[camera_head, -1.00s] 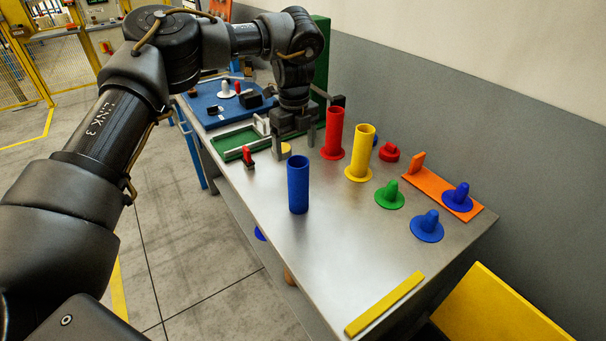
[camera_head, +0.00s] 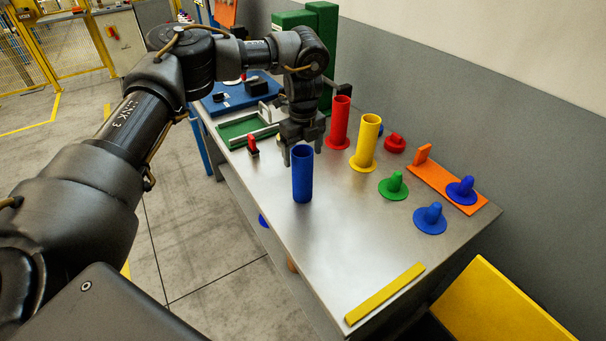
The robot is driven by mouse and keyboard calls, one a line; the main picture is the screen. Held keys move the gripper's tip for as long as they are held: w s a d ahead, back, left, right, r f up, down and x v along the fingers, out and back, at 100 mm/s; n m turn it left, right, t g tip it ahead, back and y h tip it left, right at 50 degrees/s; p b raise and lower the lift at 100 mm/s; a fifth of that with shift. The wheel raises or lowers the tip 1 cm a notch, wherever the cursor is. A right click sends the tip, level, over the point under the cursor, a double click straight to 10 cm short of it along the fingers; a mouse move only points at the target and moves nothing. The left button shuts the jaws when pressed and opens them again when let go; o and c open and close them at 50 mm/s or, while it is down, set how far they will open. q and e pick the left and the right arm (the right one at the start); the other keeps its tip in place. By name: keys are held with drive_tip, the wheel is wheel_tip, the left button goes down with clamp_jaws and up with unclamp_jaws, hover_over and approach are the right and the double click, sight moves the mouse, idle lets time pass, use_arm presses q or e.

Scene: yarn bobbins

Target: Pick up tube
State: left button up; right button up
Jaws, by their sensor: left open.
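A blue tube (camera_head: 302,178) stands upright on the metal table (camera_head: 345,235). A red tube (camera_head: 339,125) and a yellow tube (camera_head: 366,145), each on a round flange, stand behind it to the right. My left gripper (camera_head: 303,146) points down, open, just behind and above the blue tube's top. It holds nothing that I can see. The blue tube's top partly overlaps the gripper in the picture, so I cannot tell whether they touch. My right gripper is not in view.
An orange plate (camera_head: 425,172) bears another blue cone (camera_head: 461,191). A yellow bar (camera_head: 385,293) lies near the front edge. A green tray (camera_head: 237,130) and blue board (camera_head: 222,102) are at the back left.

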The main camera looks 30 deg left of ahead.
sight(302, 175)
use_arm(q)
wheel_tip(302, 175, down, 4)
drive_tip(key=shift+w+a+f+p, duration=0.1)
drive_tip(key=shift+a+p, duration=0.05)
drive_tip(key=shift+p, duration=0.55)
drive_tip(key=shift+c, duration=0.4)
drive_tip(key=c, duration=1.2)
